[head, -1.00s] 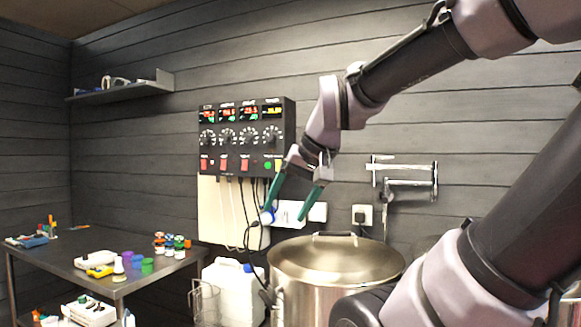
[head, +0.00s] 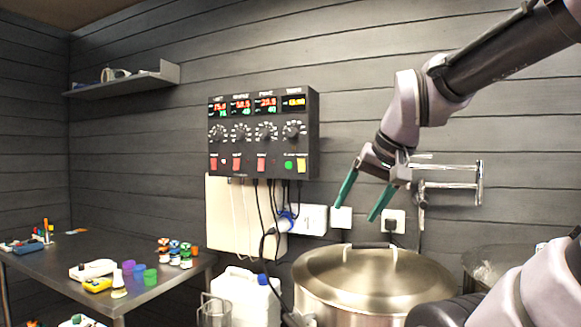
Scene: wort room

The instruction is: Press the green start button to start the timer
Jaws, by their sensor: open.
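The panel's top row has lit displays, and the rightmost one, the timer display (head: 293,103), shows yellow digits too small to read surely. My gripper (head: 362,214) has green fingers, spread apart and empty. It is to the right of and below the panel in the picture, above the pot lid, and apart from the button. The button is in full view.
A large lidded steel pot (head: 372,283) stands below my gripper. A white canister (head: 245,296) is left of it. A steel table (head: 156,288) with small colourful items stands at left. Wall sockets (head: 341,217) and a wall bracket (head: 450,185) are near my gripper. Cables hang under the panel.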

